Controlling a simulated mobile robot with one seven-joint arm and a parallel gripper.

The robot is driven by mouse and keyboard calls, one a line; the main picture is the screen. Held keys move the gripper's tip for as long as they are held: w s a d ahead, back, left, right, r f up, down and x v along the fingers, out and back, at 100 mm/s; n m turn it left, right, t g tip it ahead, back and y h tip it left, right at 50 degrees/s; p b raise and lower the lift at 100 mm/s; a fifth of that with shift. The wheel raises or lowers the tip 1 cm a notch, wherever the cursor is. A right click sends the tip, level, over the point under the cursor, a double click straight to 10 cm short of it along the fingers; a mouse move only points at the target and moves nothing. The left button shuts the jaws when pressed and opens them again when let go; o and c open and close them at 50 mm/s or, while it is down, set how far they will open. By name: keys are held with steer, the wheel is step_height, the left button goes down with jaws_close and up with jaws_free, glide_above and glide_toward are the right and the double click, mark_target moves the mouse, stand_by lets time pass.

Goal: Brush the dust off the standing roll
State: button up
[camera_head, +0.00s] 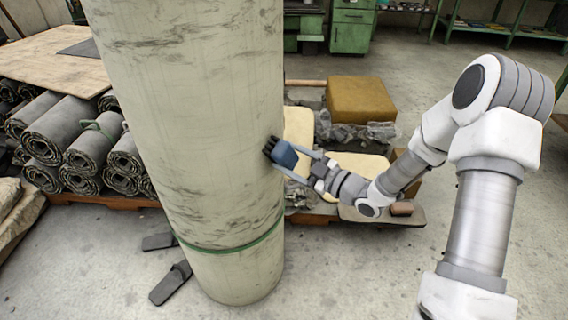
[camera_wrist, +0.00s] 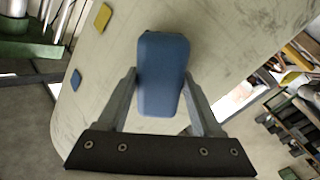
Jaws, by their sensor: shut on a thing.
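The standing roll (camera_head: 190,110) is a tall, pale, thick cylinder with dark dusty smudges, upright on the floor, with a green band (camera_head: 235,244) near its foot. My gripper (camera_head: 285,161) is at the roll's right side, shut on a blue brush (camera_head: 285,154) with dark bristles that point toward the roll. The bristles are at or very near the roll's surface; I cannot tell whether they touch. In the wrist view the brush's blue body (camera_wrist: 162,75) sits between the two fingers, and the pale roll (camera_wrist: 105,80) fills the space behind it. A yellow patch and a blue patch show on that side.
Stacked dark rolls (camera_head: 70,140) and a wooden board (camera_head: 50,55) stand left. Dark flat pieces (camera_head: 171,283) lie on the floor by the roll's foot. A low platform with a mustard block (camera_head: 360,98) and pale cushions is behind my arm. Floor at front right is clear.

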mark_target(293, 147)
steer(key=shift+w+d, duration=0.3)
steer(key=shift+w, duration=0.05)
steer(key=shift+a+r+p, duration=0.1)
steer(key=shift+r+p, duration=0.4)
steer(key=shift+r, duration=0.35)
steer(key=shift+s+a+b, duration=0.25)
steer(key=shift+s+a, duration=0.35)
steer(key=shift+s, duration=0.2)
steer(key=shift+s+a+b, duration=0.25)
steer(key=shift+s+a, duration=0.3)
steer(key=shift+s, duration=0.25)
steer(key=shift+a+r+p, duration=0.1)
steer(key=shift+r+p, duration=0.4)
steer(key=shift+r, duration=0.4)
steer(key=shift+w+d, duration=0.65)
steer(key=shift+w, duration=0.2)
steer(key=shift+w+d, duration=0.6)
steer(key=shift+w, duration=0.2)
steer(key=shift+r+p, duration=0.35)
steer(key=shift+r, duration=0.5)
steer(key=shift+s+a+f+b, duration=0.1)
steer(key=shift+s+a+b, duration=0.15)
steer(key=shift+s+a, duration=0.5)
steer(key=shift+s+a+b, duration=0.25)
steer(key=shift+s+a, duration=0.15)
steer(key=shift+s, duration=0.5)
